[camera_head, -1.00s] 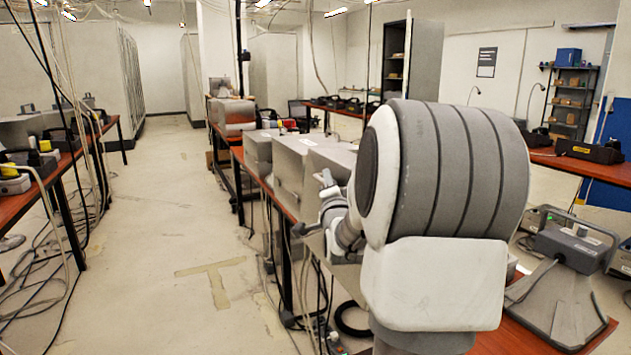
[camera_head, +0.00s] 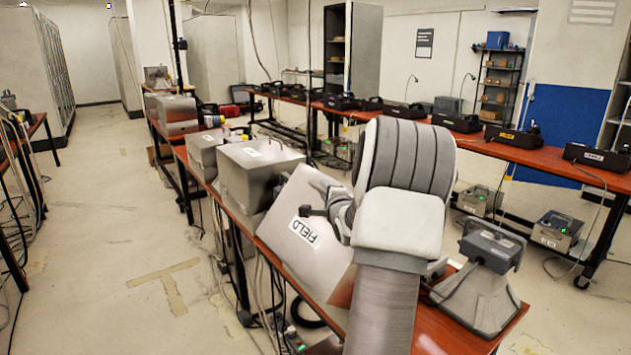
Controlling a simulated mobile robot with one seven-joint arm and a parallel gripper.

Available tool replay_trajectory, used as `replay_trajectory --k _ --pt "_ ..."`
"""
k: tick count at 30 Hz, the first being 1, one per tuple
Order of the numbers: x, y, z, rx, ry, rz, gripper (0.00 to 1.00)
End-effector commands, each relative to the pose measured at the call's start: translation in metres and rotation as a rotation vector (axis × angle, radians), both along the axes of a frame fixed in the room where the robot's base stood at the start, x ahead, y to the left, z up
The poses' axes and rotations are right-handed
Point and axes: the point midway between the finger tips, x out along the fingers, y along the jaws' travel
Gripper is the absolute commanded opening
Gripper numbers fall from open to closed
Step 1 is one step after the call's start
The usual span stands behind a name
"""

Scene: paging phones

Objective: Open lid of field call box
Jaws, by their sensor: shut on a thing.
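The field call box (camera_head: 290,255) is a grey metal box on the red-brown table in front of me. A tilted flat metal panel with a white label reading FIELD (camera_head: 304,231) faces me, and it looks like its lid. My gripper (camera_head: 318,212) is at this panel, just right of and above the label, shut on a small dark part that looks like the lid's handle. My own arm hides the fingertips in part and the right side of the box. I cannot see inside the box.
Other closed grey boxes (camera_head: 258,170) stand behind it along the same table. Black phones line the long right table (camera_head: 560,163). Cables hang off the table's left edge; the floor (camera_head: 110,230) there is open.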

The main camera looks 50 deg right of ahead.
Motion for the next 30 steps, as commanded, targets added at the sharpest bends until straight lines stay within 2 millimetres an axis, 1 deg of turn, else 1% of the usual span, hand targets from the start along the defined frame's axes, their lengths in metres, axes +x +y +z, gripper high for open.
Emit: replay_trajectory --k 1,8,19,20,21,24,30 --pt "0.0002 -0.0035 0.0069 0.0 -0.008 0.001 0.0" --pt "-0.0011 -0.0087 0.0038 0.021 -0.013 0.001 0.0" --pt "-0.001 -0.0088 0.0033 0.022 -0.014 0.002 0.0" --pt "-0.001 -0.0088 0.0033 0.021 -0.013 0.002 0.22" --pt "-0.0011 -0.0089 0.0032 0.021 -0.013 0.002 0.29" --pt "-0.0013 -0.0087 0.0019 0.024 -0.011 0.001 0.46" --pt "-0.0018 -0.0084 -0.0007 0.028 -0.009 0.001 0.46"
